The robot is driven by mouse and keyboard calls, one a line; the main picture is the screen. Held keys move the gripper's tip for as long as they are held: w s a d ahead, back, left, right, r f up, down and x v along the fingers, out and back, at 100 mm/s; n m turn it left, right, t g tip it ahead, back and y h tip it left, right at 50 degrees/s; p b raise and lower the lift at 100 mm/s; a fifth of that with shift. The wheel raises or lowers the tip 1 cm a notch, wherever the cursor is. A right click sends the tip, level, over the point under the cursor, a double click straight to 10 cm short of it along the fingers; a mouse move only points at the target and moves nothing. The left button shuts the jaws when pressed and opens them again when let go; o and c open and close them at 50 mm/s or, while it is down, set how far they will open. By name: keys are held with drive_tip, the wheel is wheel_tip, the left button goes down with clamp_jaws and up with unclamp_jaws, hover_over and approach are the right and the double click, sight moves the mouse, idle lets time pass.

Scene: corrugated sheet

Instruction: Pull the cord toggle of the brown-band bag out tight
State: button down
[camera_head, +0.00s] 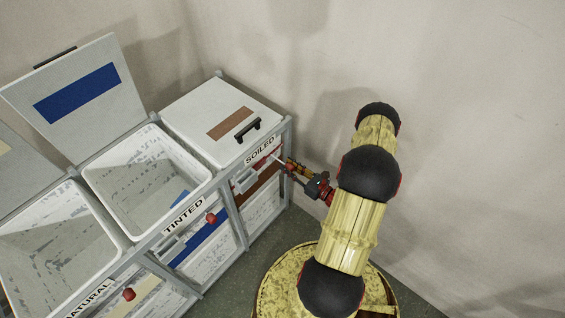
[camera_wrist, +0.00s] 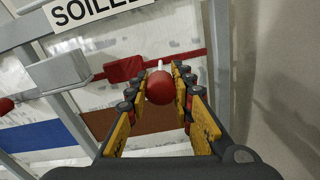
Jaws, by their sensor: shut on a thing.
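The brown-band bag hangs in the frame under the SOILED label; its brown band (camera_head: 262,188) shows in the head view, and also in the wrist view (camera_wrist: 140,117). Its cord toggle is a red ball (camera_wrist: 160,87) between my fingertips. My gripper (camera_head: 290,168) is shut on the ball, in front of the bag; its yellow fingers flank the ball in the wrist view (camera_wrist: 160,88). A short white cord (camera_wrist: 160,65) shows at the ball's far side, toward the bag. A red block (camera_wrist: 123,69) and red strap sit on the bag behind.
The SOILED lid (camera_head: 218,118) is closed. The TINTED bin (camera_head: 150,205) and the NATURAL bin beside it are open. Other red toggles hang at the blue-band bag (camera_head: 211,218) and the NATURAL bag (camera_head: 129,294). A grey box (camera_wrist: 58,72) juts from the rail. A wall stands at right.

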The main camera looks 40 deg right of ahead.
drive_tip(key=shift+s, duration=0.1)
drive_tip(key=c, duration=1.5)
unclamp_jaws()
drive_tip(key=shift+d, duration=0.1)
drive_tip(key=shift+c, duration=0.2)
drive_tip(key=shift+o, duration=0.2)
drive_tip(key=shift+s+d, duration=0.15)
drive_tip(key=s, duration=1.2)
drive_tip(key=shift+d, duration=0.35)
